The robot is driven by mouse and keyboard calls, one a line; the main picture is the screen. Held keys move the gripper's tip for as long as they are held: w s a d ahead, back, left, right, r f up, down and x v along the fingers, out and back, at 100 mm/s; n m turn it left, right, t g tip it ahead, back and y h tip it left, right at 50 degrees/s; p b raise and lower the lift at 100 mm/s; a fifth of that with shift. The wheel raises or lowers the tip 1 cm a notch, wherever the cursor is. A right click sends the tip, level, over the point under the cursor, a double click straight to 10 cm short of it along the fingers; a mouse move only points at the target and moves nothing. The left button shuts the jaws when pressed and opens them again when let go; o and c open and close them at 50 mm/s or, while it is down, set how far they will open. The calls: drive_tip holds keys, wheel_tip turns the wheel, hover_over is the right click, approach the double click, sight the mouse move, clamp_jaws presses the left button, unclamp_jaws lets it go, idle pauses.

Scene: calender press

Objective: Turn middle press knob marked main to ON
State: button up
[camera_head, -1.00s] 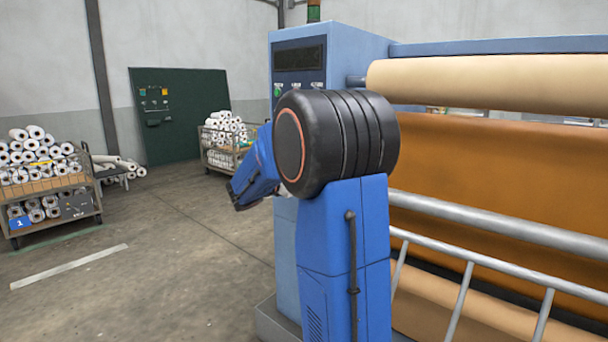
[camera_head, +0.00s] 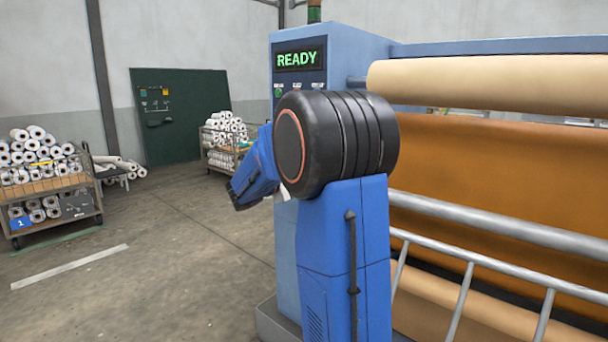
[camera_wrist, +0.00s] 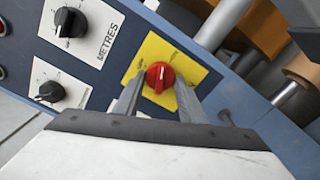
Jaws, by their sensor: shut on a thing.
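In the wrist view a red knob (camera_wrist: 158,77) sits on a yellow plate (camera_wrist: 184,58) on the press's dark panel. The small lettering on the plate is too small to read. My gripper (camera_wrist: 157,90) has one finger on each side of the red knob and is shut on it. In the head view the blue press housing (camera_head: 350,48) carries a display (camera_head: 298,59) that is lit and reads READY in green. My own arm hides the lower part of the panel and the gripper there.
Black knobs on white plates sit left of the red one, including one beside the label METRES (camera_wrist: 69,22). Beige (camera_head: 480,82) and orange rolls lie right of the housing, behind a grey railing (camera_head: 480,265). Roll carts (camera_head: 55,185) stand left; the floor between is clear.

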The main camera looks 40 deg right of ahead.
drive_tip(key=m, duration=0.4)
drive_tip(key=shift+m, duration=0.4)
idle(0.4)
drive_tip(key=o, duration=1)
drive_tip(key=shift+a, duration=0.1)
drive_tip(key=a, duration=0.5)
drive_tip(key=s+a, duration=0.1)
drive_tip(key=a, duration=1.1)
drive_tip(key=shift+s+a, duration=0.1)
drive_tip(key=shift+s, duration=0.1)
